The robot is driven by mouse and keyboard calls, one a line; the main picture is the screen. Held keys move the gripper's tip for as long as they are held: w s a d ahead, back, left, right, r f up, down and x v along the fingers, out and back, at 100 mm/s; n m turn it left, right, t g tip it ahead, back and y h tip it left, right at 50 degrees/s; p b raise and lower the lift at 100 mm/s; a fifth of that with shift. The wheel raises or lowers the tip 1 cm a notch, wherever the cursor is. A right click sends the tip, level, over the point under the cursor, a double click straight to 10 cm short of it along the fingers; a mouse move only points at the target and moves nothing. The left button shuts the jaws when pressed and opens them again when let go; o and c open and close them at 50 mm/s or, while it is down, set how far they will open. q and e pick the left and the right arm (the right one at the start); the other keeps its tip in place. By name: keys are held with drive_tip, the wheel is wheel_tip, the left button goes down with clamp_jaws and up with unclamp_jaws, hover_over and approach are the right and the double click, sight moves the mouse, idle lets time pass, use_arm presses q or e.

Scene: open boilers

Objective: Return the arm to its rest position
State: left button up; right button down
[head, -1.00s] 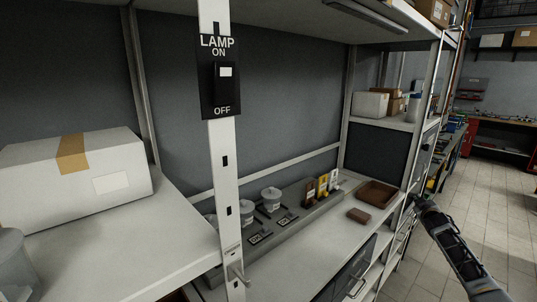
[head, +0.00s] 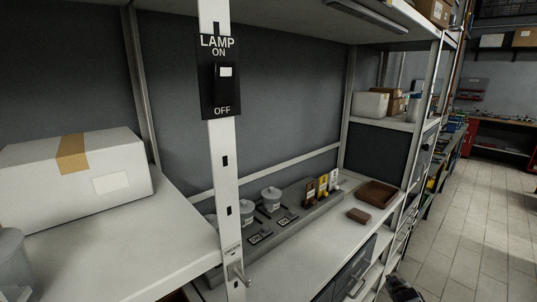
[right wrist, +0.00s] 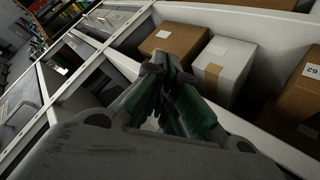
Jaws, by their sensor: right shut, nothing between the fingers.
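My right gripper (right wrist: 170,75) is shut and empty in the right wrist view, its green-padded fingers closed together. In the head view only a dark piece of my right arm shows at the bottom edge, right of centre. My right gripper is in front of a shelf with boxes and apart from them. My left gripper is in neither view.
A lamp switch (head: 221,90) is on the white post (head: 226,180). A white box (head: 75,175) stands on the left worktop. A brown tray (head: 377,194) and several small containers are on the workbench. The tiled floor (head: 475,230) at right is clear.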

drive_tip(key=s+a+f+g+y, duration=0.1)
drive_tip(key=s+a+f+g, duration=0.1)
drive_tip(key=s+a+f, duration=0.6)
drive_tip(key=s+a+f+g+y, duration=0.1)
drive_tip(key=s+a+f, duration=0.2)
drive_tip(key=s+f, duration=0.8)
drive_tip(key=s+a+f+g, duration=0.2)
drive_tip(key=s+a+f, duration=0.4)
drive_tip(key=s+f, duration=0.35)
drive_tip(key=s+a+f+g, duration=0.1)
drive_tip(key=s+a+f, duration=0.2)
drive_tip(key=s, duration=0.9)
drive_tip(key=s+a+f+g+y, duration=0.1)
drive_tip(key=s+a+f+g, duration=0.1)
drive_tip(key=s, duration=1.1)
drive_tip(key=s+a+f+g, duration=0.1)
drive_tip(key=s+a+f, duration=0.2)
drive_tip(key=s, duration=0.9)
drive_tip(key=shift+s+a+f+g+y, duration=0.3)
drive_tip(key=shift+s+a+f, duration=0.1)
drive_tip(key=shift+a, duration=0.7)
